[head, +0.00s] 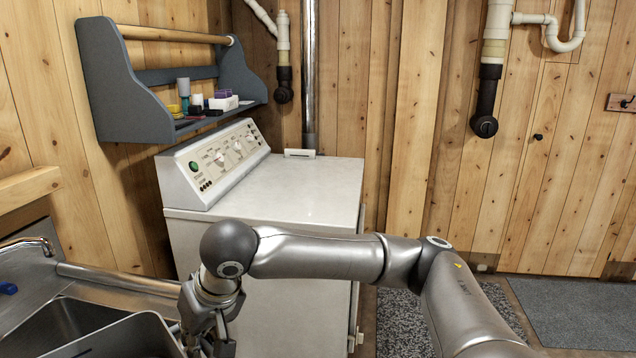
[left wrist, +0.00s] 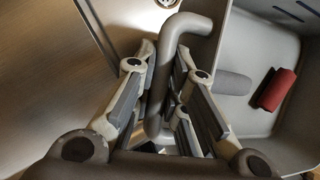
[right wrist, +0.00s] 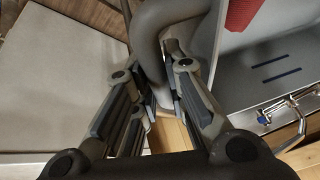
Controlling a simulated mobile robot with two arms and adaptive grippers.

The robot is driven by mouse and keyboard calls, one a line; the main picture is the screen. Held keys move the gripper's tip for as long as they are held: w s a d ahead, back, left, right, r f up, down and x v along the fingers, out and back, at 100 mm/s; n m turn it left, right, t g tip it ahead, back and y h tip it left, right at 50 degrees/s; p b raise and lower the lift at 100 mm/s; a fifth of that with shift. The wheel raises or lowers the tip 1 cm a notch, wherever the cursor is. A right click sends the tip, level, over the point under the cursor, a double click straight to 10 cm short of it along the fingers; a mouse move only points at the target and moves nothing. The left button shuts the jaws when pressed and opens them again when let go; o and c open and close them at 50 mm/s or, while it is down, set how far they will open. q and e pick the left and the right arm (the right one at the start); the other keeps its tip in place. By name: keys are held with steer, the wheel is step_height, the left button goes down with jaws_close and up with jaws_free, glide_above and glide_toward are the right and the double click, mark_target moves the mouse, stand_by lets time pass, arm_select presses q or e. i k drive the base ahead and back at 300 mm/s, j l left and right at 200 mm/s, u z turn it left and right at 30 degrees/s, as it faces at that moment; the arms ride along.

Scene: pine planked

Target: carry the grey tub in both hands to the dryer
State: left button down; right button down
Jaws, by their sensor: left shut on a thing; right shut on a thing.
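The grey tub (head: 125,338) shows at the bottom left of the head view, with only its far part in frame, in front of the sink. In the left wrist view the tub (left wrist: 245,50) holds a red item (left wrist: 275,89) and a grey rounded item (left wrist: 233,84). My left gripper (left wrist: 165,105) is shut on a grey tube handle of the tub. My right gripper (head: 207,335) is at the tub's right end; the right wrist view shows it shut on the other handle (right wrist: 152,45). The white dryer (head: 290,190) stands beyond it, its top bare.
A steel sink (head: 65,318) with a tap (head: 30,243) lies at the left. A blue-grey shelf (head: 140,115) with small bottles and boxes hangs above the dryer's left side. Grey mats (head: 580,310) lie on the floor at right. Pipes run down the plank wall.

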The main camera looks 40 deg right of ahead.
mark_target(308, 193)
steer(key=l+z, duration=0.2)
steer(key=z, duration=0.3)
steer(key=l+z, duration=0.25)
steer(key=z, duration=0.25)
steer(key=l+z, duration=0.2)
steer(key=z, duration=0.3)
steer(key=i+l+z, duration=0.15)
steer(key=z, duration=0.35)
steer(key=i+l+z, duration=0.1)
steer(key=z, duration=0.4)
steer(key=i+l+z, duration=0.1)
steer(key=z, duration=0.4)
steer(key=i, duration=0.5)
steer(key=i+u, duration=0.3)
steer(key=i, duration=0.25)
steer(key=i+l+u, duration=0.3)
steer(key=i, duration=0.25)
steer(key=i+j+u, duration=0.1)
steer(key=i, duration=0.6)
steer(key=i+j+u, duration=0.15)
steer(key=i, duration=0.5)
steer(key=i+l+u, duration=0.1)
steer(key=i+u, duration=0.15)
steer(key=u, duration=0.2)
steer(key=i+l+u, duration=0.15)
steer(key=u, duration=0.35)
